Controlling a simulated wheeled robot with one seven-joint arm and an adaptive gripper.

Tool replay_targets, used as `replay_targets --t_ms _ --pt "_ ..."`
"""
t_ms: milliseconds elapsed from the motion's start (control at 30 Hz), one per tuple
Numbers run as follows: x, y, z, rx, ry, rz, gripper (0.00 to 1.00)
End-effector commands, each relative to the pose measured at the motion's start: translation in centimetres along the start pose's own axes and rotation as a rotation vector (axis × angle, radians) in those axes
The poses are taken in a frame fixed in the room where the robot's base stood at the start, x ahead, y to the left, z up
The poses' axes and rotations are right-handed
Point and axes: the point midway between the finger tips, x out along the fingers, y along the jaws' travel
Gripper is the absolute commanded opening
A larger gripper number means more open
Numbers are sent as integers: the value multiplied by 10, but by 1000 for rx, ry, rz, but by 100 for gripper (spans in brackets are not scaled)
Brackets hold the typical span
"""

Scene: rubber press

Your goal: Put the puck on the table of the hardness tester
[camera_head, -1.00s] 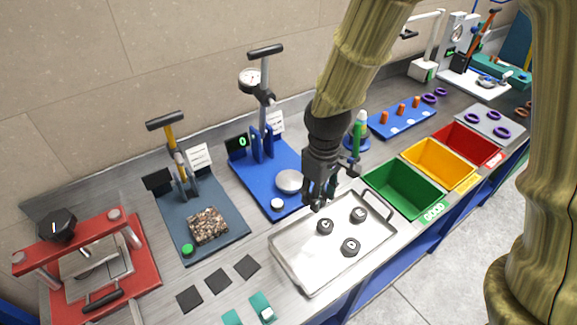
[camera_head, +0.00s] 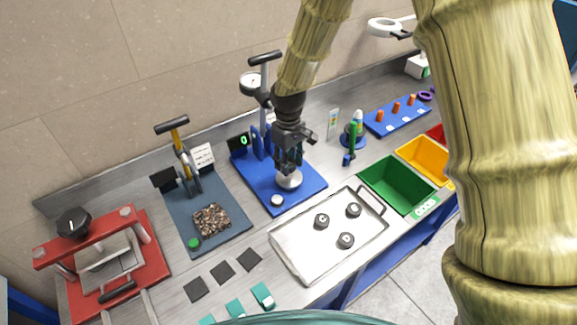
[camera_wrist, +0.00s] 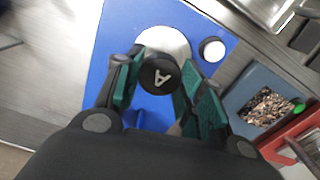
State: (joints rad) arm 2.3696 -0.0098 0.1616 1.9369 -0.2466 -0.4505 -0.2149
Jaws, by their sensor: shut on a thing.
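My gripper (camera_wrist: 160,80) is shut on a black puck (camera_wrist: 160,75) marked "A" in the wrist view. The puck is over the round silver table (camera_wrist: 168,40) of the hardness tester; I cannot tell whether it touches it. In the head view my gripper (camera_head: 289,165) is right above the silver table (camera_head: 290,182), and the puck is hidden there. The hardness tester has a blue base (camera_head: 308,191), a dial gauge (camera_head: 252,83), a black handle and a small display reading 0.
A metal tray (camera_head: 288,259) with three lettered black pucks is in front right. A slate-blue base (camera_head: 225,233) with a granular block is to the left, beside a red press (camera_head: 120,262).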

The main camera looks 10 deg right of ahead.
Motion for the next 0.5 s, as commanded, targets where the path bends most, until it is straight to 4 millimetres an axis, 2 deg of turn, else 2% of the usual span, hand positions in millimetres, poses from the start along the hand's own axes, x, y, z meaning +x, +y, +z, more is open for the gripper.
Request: replay_targets --t_ms 333,500 --pt "26 0 0 -1 -1 0 16" --pt "32 0 0 -1 1 0 16"
